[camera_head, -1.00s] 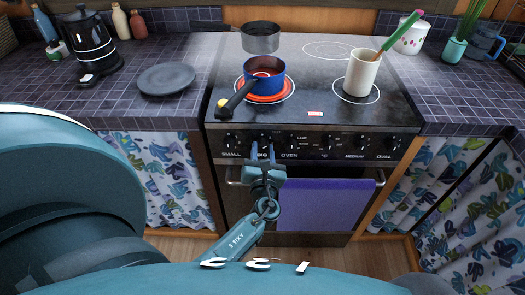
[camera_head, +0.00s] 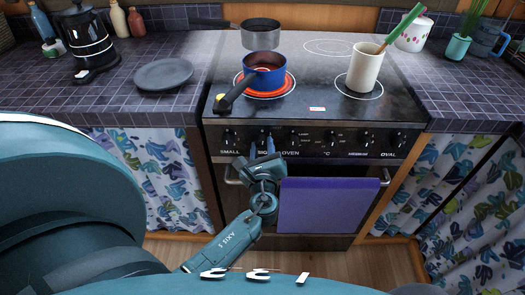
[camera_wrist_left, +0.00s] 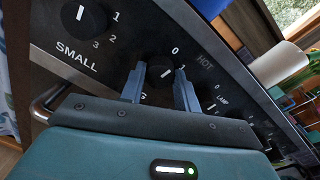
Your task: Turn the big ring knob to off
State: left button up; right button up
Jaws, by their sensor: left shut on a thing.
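The big ring knob (camera_wrist_left: 160,72) is a dark round dial on the stove's front panel, second from the left in the head view. In the left wrist view its white mark slants up to the right, seemingly nearer the 1 than the 0. My left gripper (camera_head: 261,144) reaches up to the panel from below. Its fingers (camera_wrist_left: 162,84) are shut on the knob, one on each side. The fingers hide part of the knob's label. The blue pot (camera_head: 265,72) stands on the red glowing big ring (camera_head: 290,88). My right gripper is out of view.
The small knob (camera_wrist_left: 84,18) is just left of the gripper, and an oven knob (camera_head: 292,140) is to its right. Below are the oven handle (camera_head: 234,181) and a hanging purple towel (camera_head: 328,205). The blue pot's handle (camera_head: 234,94) sticks out towards the stove's front edge.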

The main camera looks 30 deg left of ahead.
pick_arm(q)
jog(key=shift+n, duration=0.5)
jog(key=shift+n+b, duration=0.3)
jog(key=shift+b, duration=0.05)
jog(key=o, duration=1)
jog(key=shift+c, duration=0.2)
